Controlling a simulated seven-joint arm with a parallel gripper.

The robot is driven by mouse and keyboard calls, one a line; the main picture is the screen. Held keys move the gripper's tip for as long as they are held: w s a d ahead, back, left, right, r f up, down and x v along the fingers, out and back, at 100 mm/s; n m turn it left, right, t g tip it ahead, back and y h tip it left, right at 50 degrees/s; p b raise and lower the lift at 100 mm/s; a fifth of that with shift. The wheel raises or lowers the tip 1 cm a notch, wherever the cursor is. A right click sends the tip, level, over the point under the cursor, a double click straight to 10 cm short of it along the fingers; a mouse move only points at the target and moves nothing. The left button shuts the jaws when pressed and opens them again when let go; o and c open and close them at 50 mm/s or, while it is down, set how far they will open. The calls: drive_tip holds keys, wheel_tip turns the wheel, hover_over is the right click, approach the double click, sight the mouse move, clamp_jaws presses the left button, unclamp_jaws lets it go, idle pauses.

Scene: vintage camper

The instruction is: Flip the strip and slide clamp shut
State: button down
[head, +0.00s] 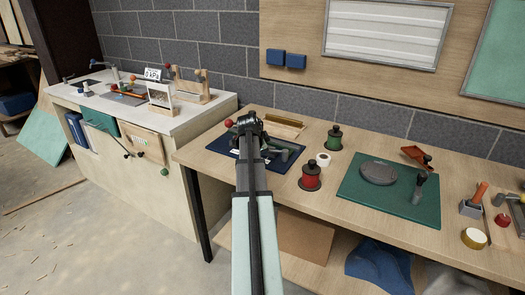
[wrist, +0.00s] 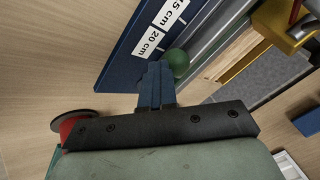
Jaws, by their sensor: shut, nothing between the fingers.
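My gripper (head: 250,121) is over the blue board (head: 226,143) on the right-hand bench. In the wrist view my gripper (wrist: 155,72) is shut and empty, its fingertips beside a green round knob (wrist: 178,61); I cannot tell whether they touch it. A grey metal rail (wrist: 215,35) runs past the knob, along the blue board (wrist: 120,62) with its white "15 cm" and "20 cm" labels. A grey metal part (head: 284,154) shows right of my arm. A red knob (head: 229,123) is at left. My arm hides much of the fixture; I cannot make out the strip or clamp state.
A yellow-brown bar fixture (head: 286,125) stands behind. A red spool (head: 311,178), a white roll (head: 322,159) and a green spool (head: 334,138) stand at right. A green mat (head: 350,195) bears a grey disc. The left bench (head: 215,102) holds other fixtures.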

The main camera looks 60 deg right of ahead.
drive_tip(key=a, duration=0.1)
drive_tip(key=s+a, duration=0.1)
drive_tip(key=s+a+r, duration=0.1)
drive_tip(key=a, duration=0.1)
drive_tip(key=shift+s, duration=0.1)
drive_tip(key=w+v, duration=0.1)
drive_tip(key=v, duration=0.8)
drive_tip(key=shift+r, duration=0.3)
drive_tip(key=shift+w, duration=0.15)
